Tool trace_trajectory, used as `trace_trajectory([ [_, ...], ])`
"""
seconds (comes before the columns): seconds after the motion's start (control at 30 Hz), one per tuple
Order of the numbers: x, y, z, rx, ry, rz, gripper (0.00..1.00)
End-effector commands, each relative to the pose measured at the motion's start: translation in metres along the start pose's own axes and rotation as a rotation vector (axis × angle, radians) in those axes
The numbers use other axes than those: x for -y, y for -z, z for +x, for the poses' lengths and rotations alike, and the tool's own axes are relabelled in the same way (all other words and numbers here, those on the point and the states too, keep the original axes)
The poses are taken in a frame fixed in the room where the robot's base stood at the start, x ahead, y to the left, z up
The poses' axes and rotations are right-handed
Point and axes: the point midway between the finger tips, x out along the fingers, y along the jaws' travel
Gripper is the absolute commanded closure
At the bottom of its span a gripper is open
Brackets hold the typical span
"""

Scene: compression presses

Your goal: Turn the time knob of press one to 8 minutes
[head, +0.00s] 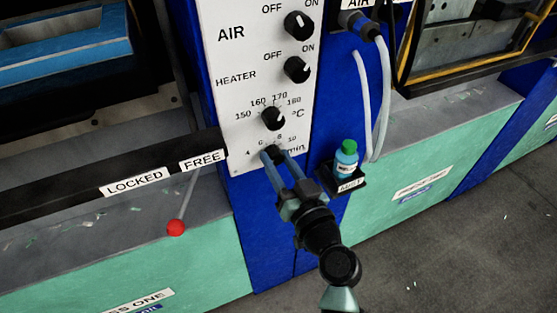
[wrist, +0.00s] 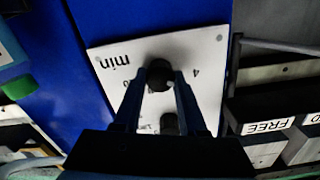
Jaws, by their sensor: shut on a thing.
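The time knob (head: 272,149), small and black, is the lowest on the white panel of press one. Its scale reads 4, 6, 8 and 10, with "min" beside it. My gripper (head: 275,155) reaches up from below with its two fingers on either side of this knob, shut on it. In the wrist view the knob (wrist: 160,74) sits between the fingertips (wrist: 161,80), near the "min" print. The fingers partly cover the dial in the head view, and I cannot tell which number the knob points to.
Just above is the °C knob (head: 273,118), then the heater knob (head: 297,69) and air knob (head: 299,24). A green-capped bottle (head: 346,160) stands in a holder right of my gripper. A red-ended lever (head: 176,227) hangs at the left below the LOCKED/FREE bar (head: 75,186).

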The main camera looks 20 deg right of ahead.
Motion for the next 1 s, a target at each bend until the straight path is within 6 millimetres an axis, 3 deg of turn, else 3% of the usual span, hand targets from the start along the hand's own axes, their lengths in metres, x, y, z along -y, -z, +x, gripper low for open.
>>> trace_trajectory([
  [0.47,-0.0006,-0.0005,-0.0003,0.0,-0.001,0.125,1.0],
  [1.0,-0.0013,-0.0002,-0.0003,0.0,-0.001,0.612,1.0],
])
